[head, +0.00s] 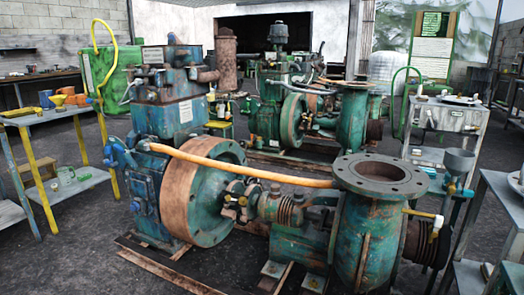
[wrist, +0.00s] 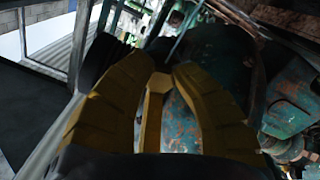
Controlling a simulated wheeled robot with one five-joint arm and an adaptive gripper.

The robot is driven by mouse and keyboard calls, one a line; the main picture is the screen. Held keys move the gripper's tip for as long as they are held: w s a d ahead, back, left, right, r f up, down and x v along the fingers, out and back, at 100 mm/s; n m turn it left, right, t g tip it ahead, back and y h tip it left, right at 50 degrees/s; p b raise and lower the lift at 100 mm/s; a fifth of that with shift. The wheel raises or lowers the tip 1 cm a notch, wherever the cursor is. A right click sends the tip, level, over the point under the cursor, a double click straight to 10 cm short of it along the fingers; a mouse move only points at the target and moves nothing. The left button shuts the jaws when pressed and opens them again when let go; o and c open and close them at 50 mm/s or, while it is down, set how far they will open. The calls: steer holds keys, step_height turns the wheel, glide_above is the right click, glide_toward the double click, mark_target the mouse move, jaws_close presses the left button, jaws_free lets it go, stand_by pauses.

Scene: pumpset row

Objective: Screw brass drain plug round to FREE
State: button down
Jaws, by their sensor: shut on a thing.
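In the wrist view my gripper (wrist: 155,68) shows as two dark yellow ribbed fingers. It is shut on the brass drain plug (wrist: 156,84), a lighter yellow, angular piece that shows between the fingers. The fingers hide much of the plug's sides. Green, rust-worn metal lies just beyond and to the right of it. I cannot make out a FREE mark or how far round the plug is turned. In the head view I see neither my gripper nor the plug for certain.
In the head view a blue-green pumpset with a rusty flywheel (head: 168,195) and a flanged pump body (head: 365,235) fills the middle. An orange pipe (head: 240,167) crosses above it. Benches stand at left (head: 50,116) and right (head: 497,205). Dark floor is open at lower left.

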steer(key=c, duration=1.1)
jaws_free()
steer(key=shift+w+a+r, duration=0.1)
steer(key=shift+w+r, duration=0.05)
steer(key=shift+r, duration=0.25)
steer(key=shift+o, duration=0.2)
steer(key=shift+f, duration=0.15)
steer(key=shift+s+f, duration=0.1)
steer(key=shift+s, duration=0.1)
